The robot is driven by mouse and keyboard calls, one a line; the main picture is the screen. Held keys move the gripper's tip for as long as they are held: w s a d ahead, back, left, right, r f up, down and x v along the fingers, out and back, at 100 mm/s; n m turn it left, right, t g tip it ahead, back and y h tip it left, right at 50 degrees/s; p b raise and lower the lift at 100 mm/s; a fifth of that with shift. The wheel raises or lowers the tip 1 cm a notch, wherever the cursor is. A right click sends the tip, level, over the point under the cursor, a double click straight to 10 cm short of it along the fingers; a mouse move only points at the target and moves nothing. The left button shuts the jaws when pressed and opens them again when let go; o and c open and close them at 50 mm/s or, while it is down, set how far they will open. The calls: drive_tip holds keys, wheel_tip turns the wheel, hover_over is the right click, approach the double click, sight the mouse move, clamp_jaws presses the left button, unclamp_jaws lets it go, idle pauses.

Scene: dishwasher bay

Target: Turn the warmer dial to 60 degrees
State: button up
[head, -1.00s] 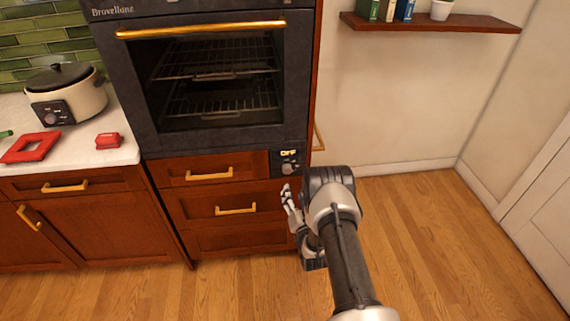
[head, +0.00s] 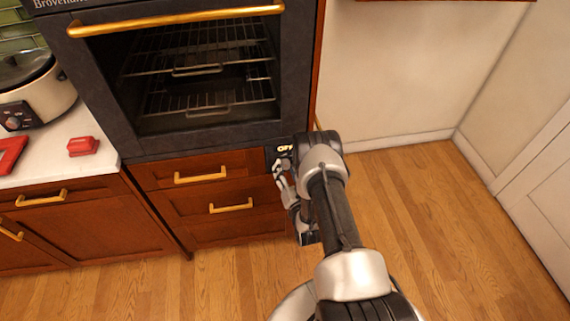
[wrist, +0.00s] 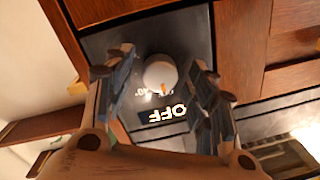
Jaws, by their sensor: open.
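The warmer dial (wrist: 160,72) is a round pale knob with an orange mark, on a dark panel in the wrist view. A lit display (wrist: 167,114) beside it reads OFF and appears upside down there. In the head view the display (head: 285,149) shows below the oven's right corner, and my arm hides the dial. My gripper (wrist: 160,75) is open, with one finger on each side of the dial in the wrist view. I cannot tell whether the fingers touch it. In the head view my gripper (head: 280,172) is close to the panel.
The dark oven (head: 200,85) with a gold handle (head: 175,20) stands above the panel. Wooden drawers (head: 215,205) with gold handles lie beside and below it. A counter on the left holds a cooker (head: 40,95) and a red box (head: 83,146). The floor at right is clear.

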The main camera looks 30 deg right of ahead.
drive_tip(key=shift+s, duration=0.1)
drive_tip(key=c, duration=1.1)
drive_tip(key=shift+o, duration=0.2)
drive_tip(key=shift+m, duration=0.3)
drive_tip(key=m+b, duration=0.1)
drive_tip(key=m, duration=0.2)
drive_tip(key=shift+m, duration=0.3)
drive_tip(key=m, duration=0.4)
drive_tip(key=shift+a+m+t+b, duration=0.1)
drive_tip(key=shift+m+t+b, duration=0.2)
drive_tip(key=shift+m+b, duration=0.1)
drive_tip(key=m, duration=0.4)
drive_tip(key=shift+m+h, duration=0.4)
drive_tip(key=shift+r+m+h+b, duration=0.1)
drive_tip(key=shift+m+h+b, duration=0.25)
drive_tip(key=shift+m, duration=2.05)
